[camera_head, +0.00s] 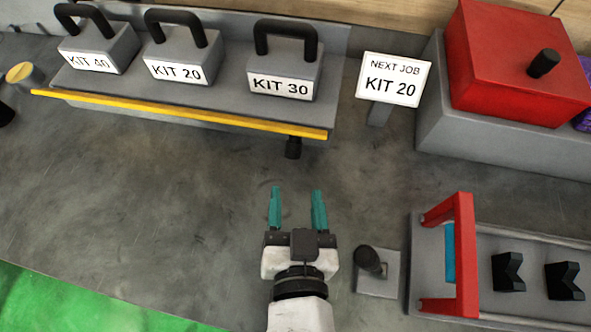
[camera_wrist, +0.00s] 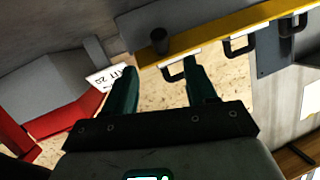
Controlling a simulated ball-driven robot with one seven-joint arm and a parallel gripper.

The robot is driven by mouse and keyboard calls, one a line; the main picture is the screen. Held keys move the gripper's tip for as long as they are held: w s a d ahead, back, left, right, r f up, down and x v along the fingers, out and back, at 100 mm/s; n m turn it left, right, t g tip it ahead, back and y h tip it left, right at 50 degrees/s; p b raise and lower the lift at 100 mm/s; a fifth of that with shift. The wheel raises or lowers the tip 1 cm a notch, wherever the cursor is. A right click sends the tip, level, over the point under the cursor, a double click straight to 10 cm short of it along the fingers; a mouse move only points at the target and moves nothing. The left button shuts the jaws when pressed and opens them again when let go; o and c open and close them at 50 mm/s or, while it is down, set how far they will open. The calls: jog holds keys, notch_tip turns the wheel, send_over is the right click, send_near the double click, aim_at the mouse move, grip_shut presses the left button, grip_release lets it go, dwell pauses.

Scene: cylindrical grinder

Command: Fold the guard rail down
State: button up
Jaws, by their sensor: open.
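The guard rail (camera_head: 180,114) is a long yellow bar along the front of the grey shelf that holds the kit blocks. A black knob (camera_head: 293,148) sticks out near its right end. In the wrist view the yellow rail (camera_wrist: 215,37) crosses the top, and its black knob (camera_wrist: 160,41) shows just beyond my fingertips. My gripper (camera_head: 297,190) has two teal fingers, open and empty, pointing toward the knob and apart from it. The fingers also show in the wrist view (camera_wrist: 160,70).
Kit blocks labelled KIT 40 (camera_head: 98,50), KIT 20 (camera_head: 185,58) and KIT 30 (camera_head: 284,72) stand behind the rail. A NEXT JOB KIT 20 sign (camera_head: 394,80) stands right of the shelf. A red box (camera_head: 510,70) and a red frame (camera_head: 464,255) lie right.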

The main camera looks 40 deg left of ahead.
jog(key=shift+s+d, duration=0.2)
